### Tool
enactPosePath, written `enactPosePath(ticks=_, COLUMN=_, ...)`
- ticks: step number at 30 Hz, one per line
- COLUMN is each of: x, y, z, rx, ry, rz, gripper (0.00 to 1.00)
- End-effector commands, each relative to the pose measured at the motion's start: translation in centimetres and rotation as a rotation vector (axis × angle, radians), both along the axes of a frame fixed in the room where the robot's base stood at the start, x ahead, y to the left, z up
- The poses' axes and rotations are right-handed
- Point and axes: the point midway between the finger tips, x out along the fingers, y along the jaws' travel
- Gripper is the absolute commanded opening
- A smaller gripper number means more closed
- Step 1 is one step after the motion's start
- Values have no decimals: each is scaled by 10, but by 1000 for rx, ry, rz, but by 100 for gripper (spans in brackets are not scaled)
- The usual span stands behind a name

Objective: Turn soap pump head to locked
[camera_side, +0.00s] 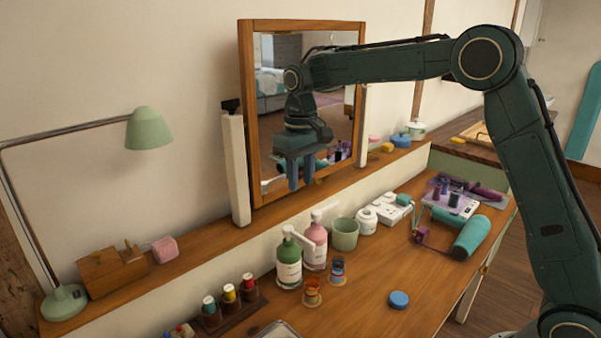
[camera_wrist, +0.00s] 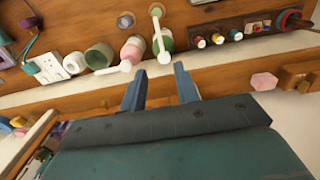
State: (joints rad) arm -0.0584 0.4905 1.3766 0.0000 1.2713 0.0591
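Two soap pump bottles stand close together on the wooden table; which one the task means, I cannot tell. The green bottle (camera_side: 289,266) has a white pump head whose spout points toward the table's front. It also shows in the wrist view (camera_wrist: 167,41). My gripper (camera_side: 296,178) is high above the bottles, in front of the mirror. Its two fingers are apart and empty in the wrist view (camera_wrist: 159,80).
A green cup (camera_side: 344,234), white jar (camera_side: 366,221) and power strip (camera_side: 391,208) stand right of the bottles. Thread spools sit in a rack (camera_side: 233,312) to the left. A blue disc (camera_side: 399,299) lies forward. A wooden-framed mirror (camera_side: 246,110) stands behind my gripper.

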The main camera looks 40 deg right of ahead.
Motion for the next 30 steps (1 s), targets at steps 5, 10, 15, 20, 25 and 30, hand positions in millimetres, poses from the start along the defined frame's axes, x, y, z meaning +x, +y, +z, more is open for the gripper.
enactPosePath(ticks=5, x=2, y=1, z=-2, rx=0, ry=4, rz=0, gripper=31)
enactPosePath(ticks=10, x=2, y=0, z=-5, rx=0, ry=5, rz=0, gripper=31)
enactPosePath(ticks=15, x=2, y=1, z=-14, rx=0, ry=5, rz=0, gripper=31)
enactPosePath(ticks=20, x=1, y=0, z=-32, rx=-1, ry=6, rz=0, gripper=31)
enactPosePath(ticks=25, x=1, y=0, z=-57, rx=-1, ry=8, rz=0, gripper=31)
enactPosePath(ticks=30, x=1, y=0, z=-83, rx=-1, ry=7, rz=1, gripper=31)
